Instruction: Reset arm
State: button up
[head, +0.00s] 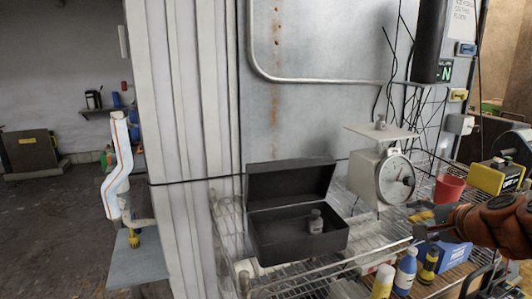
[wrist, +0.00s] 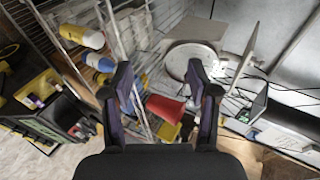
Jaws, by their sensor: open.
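My gripper (wrist: 160,70) is open in the wrist view, its two dark fingers apart with nothing gripped between them. A red cup (wrist: 163,107) shows between the fingers, farther off. In the head view, my arm (head: 490,220) reaches in from the right edge over the wire shelf, its end just below the red cup (head: 448,188). The fingers are hard to make out there. A dial scale (head: 380,175) stands left of the cup with a small bottle (head: 380,122) on its plate. A dark open box (head: 270,238) holds another small bottle (head: 315,222).
A wire shelf (head: 362,268) carries several bottles, including a blue one (head: 405,270), at the front near my arm. A yellow device (head: 490,178) stands at the right. A tall metal panel (head: 300,100) backs the shelf. Open floor (head: 50,235) lies at the left.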

jog(key=s+a+f+n+g+y+p, duration=0.1)
jog(key=s+a+f+n+g, duration=0.3)
jog(key=a, duration=0.5)
jog(key=s+a+f+n+g+y+p, duration=0.1)
jog(key=s+a+f+n+g, duration=0.1)
jog(key=s+a+n, duration=0.5)
jog(key=s+a+f+n+g+h+p, duration=0.1)
jog(key=s+f+n+g+h, duration=0.1)
jog(key=s, duration=0.8)
jog(key=s+f+n+g+h+p, duration=0.1)
jog(key=s+g, duration=0.4)
jog(key=s, duration=0.6)
jog(key=shift+a+f+n+h+p, duration=0.4)
jog(key=shift+f+n+p, duration=0.1)
jog(key=shift+f+n, duration=0.2)
